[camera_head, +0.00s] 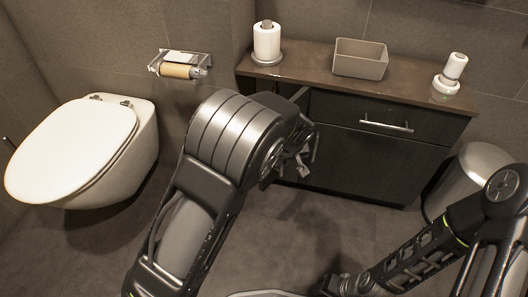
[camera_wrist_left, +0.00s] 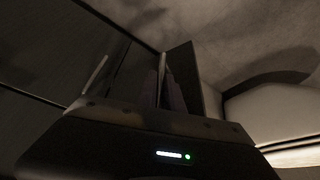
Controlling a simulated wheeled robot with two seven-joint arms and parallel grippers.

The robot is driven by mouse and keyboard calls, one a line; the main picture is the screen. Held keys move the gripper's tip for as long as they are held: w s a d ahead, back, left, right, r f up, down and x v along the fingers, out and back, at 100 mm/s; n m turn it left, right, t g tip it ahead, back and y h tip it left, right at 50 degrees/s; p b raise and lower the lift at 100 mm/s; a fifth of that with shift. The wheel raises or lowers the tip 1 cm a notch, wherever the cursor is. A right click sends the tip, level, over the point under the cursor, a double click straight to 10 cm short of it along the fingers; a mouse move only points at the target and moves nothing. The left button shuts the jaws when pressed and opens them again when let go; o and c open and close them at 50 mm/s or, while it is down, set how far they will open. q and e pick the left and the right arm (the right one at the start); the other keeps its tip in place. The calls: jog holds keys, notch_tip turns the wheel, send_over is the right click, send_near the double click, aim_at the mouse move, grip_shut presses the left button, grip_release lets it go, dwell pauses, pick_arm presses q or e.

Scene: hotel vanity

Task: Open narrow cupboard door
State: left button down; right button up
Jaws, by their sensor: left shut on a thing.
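The dark vanity cabinet (camera_head: 375,160) stands against the back wall. At its left end the narrow cupboard door (camera_head: 301,98) stands out from the front, partly open, mostly hidden behind my left arm. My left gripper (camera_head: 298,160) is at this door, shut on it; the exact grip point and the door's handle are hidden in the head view. The left wrist view is dark and shows the narrow door (camera_wrist_left: 185,75) as an upright panel beyond the gripper body. My right gripper (camera_head: 338,284) is low at the bottom edge, away from the cabinet; its fingers are unclear.
A wide drawer with a bar handle (camera_head: 386,125) is right of the narrow door. The counter (camera_head: 310,75) carries a paper roll (camera_head: 267,42), a grey box (camera_head: 360,60) and a white dispenser (camera_head: 450,74). A toilet (camera_head: 90,150) is left, a metal bin (camera_head: 476,170) right. Floor between is clear.

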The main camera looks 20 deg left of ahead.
pick_arm(q)
jog(key=shift+d+r+n+y+p, duration=0.15)
jog(key=shift+d+n, duration=0.45)
jog(key=shift+d, duration=0.4)
jog(key=shift+d+f+n+y+p, duration=0.15)
jog(key=shift+d+n, duration=0.45)
jog(key=shift+d, duration=0.4)
jog(key=shift+r, duration=0.1)
jog(key=c, duration=1.5)
grip_release()
jog(key=shift+s, duration=0.1)
jog(key=p+v, duration=0.1)
jog(key=v, duration=0.2)
jog(key=p+v, duration=0.1)
jog(key=v, duration=0.3)
jog(key=shift+d+r, duration=0.1)
jog(key=shift+r, duration=0.25)
